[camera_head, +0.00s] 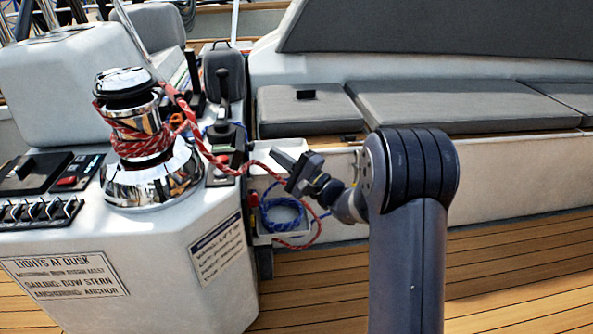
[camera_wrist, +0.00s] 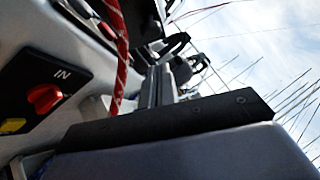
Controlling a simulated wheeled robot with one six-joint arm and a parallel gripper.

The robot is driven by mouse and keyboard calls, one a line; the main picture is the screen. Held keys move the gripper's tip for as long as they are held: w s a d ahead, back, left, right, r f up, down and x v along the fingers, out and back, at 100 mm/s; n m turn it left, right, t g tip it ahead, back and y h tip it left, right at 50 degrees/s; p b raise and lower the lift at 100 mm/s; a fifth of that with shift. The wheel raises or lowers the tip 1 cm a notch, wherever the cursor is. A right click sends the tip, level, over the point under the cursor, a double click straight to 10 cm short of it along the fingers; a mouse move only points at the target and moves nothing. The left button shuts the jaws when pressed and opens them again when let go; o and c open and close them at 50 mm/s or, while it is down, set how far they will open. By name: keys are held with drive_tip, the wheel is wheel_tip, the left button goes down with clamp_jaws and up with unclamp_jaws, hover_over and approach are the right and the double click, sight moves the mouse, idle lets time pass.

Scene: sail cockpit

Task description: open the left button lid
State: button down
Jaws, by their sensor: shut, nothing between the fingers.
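My gripper (camera_head: 285,165) is shut and empty, in front of the right side of the white console. In the wrist view its two fingers (camera_wrist: 158,85) stand together above the dark gripper body. Small dark fittings (camera_head: 222,165) sit on the console's right edge, beside the winch, to the left of my gripper. I cannot tell which part there is the left button lid; it is too small or hidden. The wrist view shows a black panel with a red knob (camera_wrist: 44,98) marked IN, left of the fingers and apart from them.
A chrome winch (camera_head: 152,170) wrapped with red rope stands on the console. The red rope (camera_head: 205,145) runs close to my gripper and past the fingers. A white bin (camera_head: 268,240) with blue rope is below. A cushioned bench (camera_head: 440,105) lies behind. The wooden deck at right is clear.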

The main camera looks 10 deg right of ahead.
drive_tip(key=a, duration=0.1)
drive_tip(key=a+r, duration=0.1)
drive_tip(key=a, duration=0.1)
drive_tip(key=shift+s+a+r, duration=0.1)
drive_tip(key=shift+s+r, duration=0.05)
drive_tip(key=shift+s, duration=0.1)
drive_tip(key=shift+a+r+n+g+h, duration=0.2)
drive_tip(key=shift+r+n+g+h, duration=0.05)
drive_tip(key=shift+r+n+g, duration=0.25)
drive_tip(key=shift+a+r+n+g+h, duration=0.25)
drive_tip(key=shift+r+n+g, duration=0.15)
drive_tip(key=shift+n, duration=0.2)
drive_tip(key=shift+d+f, duration=0.1)
drive_tip(key=shift+d, duration=0.05)
drive_tip(key=w+d+v, duration=0.1)
drive_tip(key=w+v, duration=0.1)
drive_tip(key=v, duration=1)
drive_tip(key=shift+s+d+f, duration=0.2)
drive_tip(key=shift+d+f, duration=0.15)
drive_tip(key=shift+d, duration=0.3)
